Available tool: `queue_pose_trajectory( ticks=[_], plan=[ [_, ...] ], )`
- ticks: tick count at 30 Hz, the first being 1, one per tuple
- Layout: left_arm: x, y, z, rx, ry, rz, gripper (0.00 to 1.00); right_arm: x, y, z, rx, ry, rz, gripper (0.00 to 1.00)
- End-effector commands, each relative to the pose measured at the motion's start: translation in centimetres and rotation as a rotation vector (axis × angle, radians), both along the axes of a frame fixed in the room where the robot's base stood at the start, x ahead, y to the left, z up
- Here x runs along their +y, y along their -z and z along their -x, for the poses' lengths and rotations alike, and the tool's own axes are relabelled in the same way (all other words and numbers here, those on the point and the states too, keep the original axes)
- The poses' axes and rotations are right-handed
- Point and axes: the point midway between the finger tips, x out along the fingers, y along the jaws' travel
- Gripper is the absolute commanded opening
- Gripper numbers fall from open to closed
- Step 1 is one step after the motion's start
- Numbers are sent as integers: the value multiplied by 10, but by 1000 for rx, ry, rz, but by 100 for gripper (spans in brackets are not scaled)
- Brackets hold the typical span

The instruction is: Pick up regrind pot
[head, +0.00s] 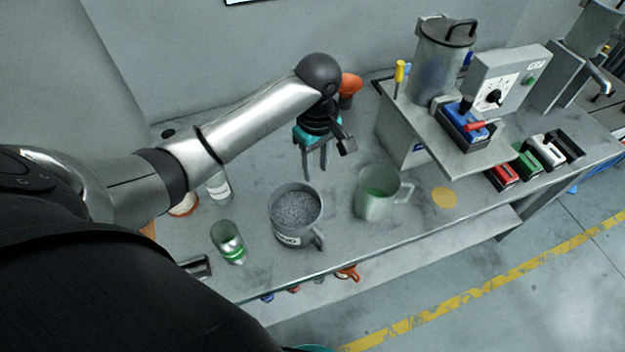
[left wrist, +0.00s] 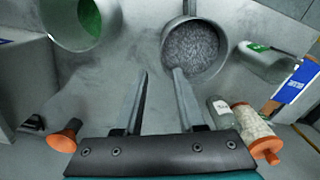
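The regrind pot (head: 283,228), a grey pot with a side handle and a white label, stands upright on the bench, filled with grey granules. It also shows in the left wrist view (left wrist: 167,38), just beyond my fingertips. My left gripper (head: 316,172) is open, fingers pointing down, behind the pot on the side away from the bench's front edge. In the left wrist view the fingers (left wrist: 161,74) are apart with nothing between them; the right one overlaps the pot's rim in the picture. My right gripper is not in view.
A white-labelled bottle (head: 218,188) is near my forearm. A raised shelf (head: 440,140) with a metal canister (head: 441,70) stands at right.

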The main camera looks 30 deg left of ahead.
Motion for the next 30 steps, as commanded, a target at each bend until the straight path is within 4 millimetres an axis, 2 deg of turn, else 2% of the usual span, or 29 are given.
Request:
queue_pose_trajectory(
  ticks=[2,7,10,15,22,30],
  plan=[
    [1,8,1,5,-5,-2,39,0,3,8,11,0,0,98],
    [0,42,1,5,-5,-1,39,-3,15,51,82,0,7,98],
    [0,64,1,4,-5,-1,39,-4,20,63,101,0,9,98],
    [-1,91,1,1,-3,1,39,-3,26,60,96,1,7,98],
    [-2,105,1,0,-2,0,39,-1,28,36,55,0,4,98],
    [-6,144,3,1,-3,-1,39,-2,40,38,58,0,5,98]
  ],
)
